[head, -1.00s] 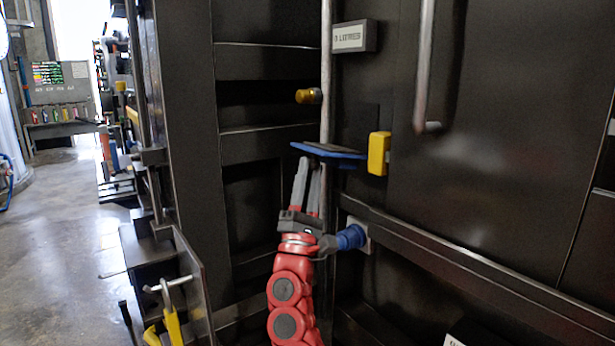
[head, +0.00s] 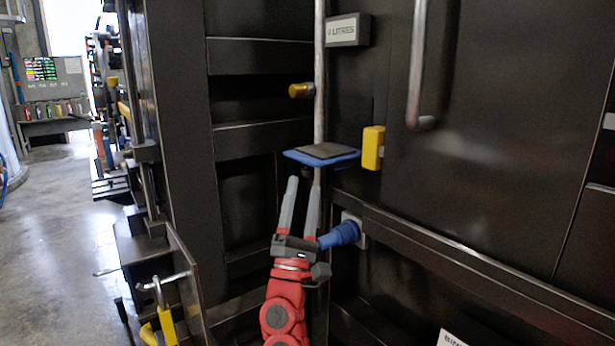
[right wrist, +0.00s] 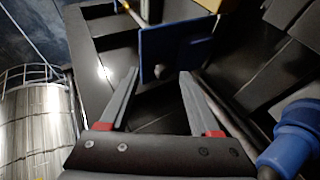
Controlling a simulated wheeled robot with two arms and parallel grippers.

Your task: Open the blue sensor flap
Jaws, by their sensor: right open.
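The blue sensor flap (head: 322,155) sticks out level from the machine front in the head view, with a dark plate on its top. It shows in the right wrist view as a blue panel (right wrist: 176,50) with a small pale round part under it. My right gripper (head: 304,182) is open and empty just below the flap, fingers pointing up. In the right wrist view the fingertips (right wrist: 159,72) lie either side of the panel's lower part; whether they touch it I cannot tell. My left gripper is not in view.
A blue plug connector (head: 340,235) sits close beside my right gripper. A yellow block (head: 373,148) is right of the flap, and a brass knob (head: 301,90) is above it. A vertical pipe (head: 319,60) runs behind. A yellow padlock (head: 167,325) hangs lower left. Open floor lies left.

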